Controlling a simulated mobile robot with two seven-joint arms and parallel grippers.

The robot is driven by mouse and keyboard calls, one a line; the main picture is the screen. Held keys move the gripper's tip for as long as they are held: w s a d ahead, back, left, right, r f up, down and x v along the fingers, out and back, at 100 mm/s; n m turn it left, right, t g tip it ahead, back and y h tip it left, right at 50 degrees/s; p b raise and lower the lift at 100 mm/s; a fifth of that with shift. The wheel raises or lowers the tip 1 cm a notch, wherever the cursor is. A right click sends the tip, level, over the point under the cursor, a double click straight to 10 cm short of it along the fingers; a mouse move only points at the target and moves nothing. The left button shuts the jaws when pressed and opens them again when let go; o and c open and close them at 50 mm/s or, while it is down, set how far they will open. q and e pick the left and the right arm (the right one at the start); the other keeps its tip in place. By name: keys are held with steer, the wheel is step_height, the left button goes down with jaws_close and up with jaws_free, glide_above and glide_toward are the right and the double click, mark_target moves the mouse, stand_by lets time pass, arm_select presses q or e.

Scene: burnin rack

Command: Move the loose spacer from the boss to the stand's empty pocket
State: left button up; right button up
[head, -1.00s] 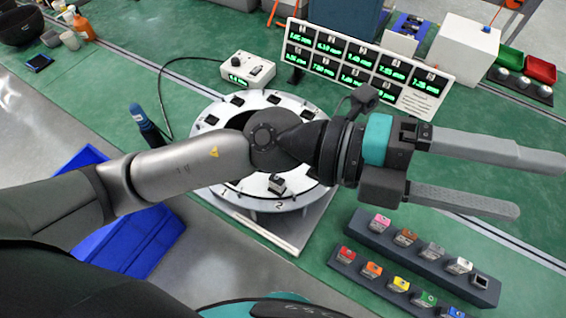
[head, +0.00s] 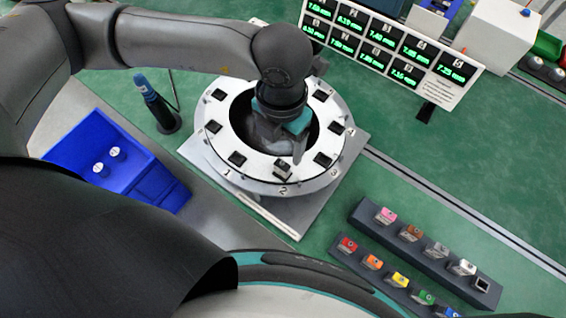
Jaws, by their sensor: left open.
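The stand (head: 455,262) is a dark stepped rack at the lower right. Its back row holds pink, brown, grey and white spacers, and its right-end pocket (head: 482,285) looks empty. Its front row holds red, orange, yellow, green and blue ones. My left gripper (head: 297,156) points down over the ring, just behind and above that block. It is open, its fingers partly overlapping in view; contact cannot be told. My right gripper is not seen.
A blue bin (head: 165,190) with two white round pieces is at left. A dark blue upright tool (head: 150,95) stands beside the ring. A panel of green number displays (head: 395,50) stands behind. Green table is clear between ring and stand.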

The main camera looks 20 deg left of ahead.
mark_target(282, 163)
arm_select(q)
steer(key=shift+f, duration=0.1)
step_height(282, 163, down, 8)
steer(key=b, duration=0.6)
steer(key=shift+f+b, duration=0.45)
steer(key=shift+b, duration=0.25)
steer(key=shift+b, duration=0.4)
stand_by(0.6)
jaws_close()
stand_by(0.7)
steer(key=shift+r, duration=0.2)
